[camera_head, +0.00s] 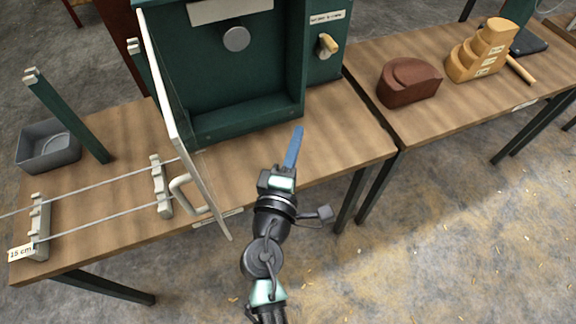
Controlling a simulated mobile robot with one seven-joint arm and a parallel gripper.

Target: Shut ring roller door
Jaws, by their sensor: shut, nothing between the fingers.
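The ring roller is a dark green cabinet (238,120) on the wooden table, with an open recess and a round grey knob (236,38) inside. Its door (172,112) is a thin pale-edged panel. It stands open at the left of the cabinet, seen nearly edge-on, and reaches out toward me. A pale loop handle (180,196) is on the door's left side, near its lower outer end. My gripper (298,130) is shut and empty, its blue fingers together. It is over the front of the table, right of the door and apart from it, pointing toward the cabinet.
Left of the door are pale notched supports (40,228) with two thin rods, a green post (68,115) and a grey bin (48,146). A yellow lever (327,44) is on the cabinet's right side. The right table holds brown (408,82) and yellow (480,52) blocks.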

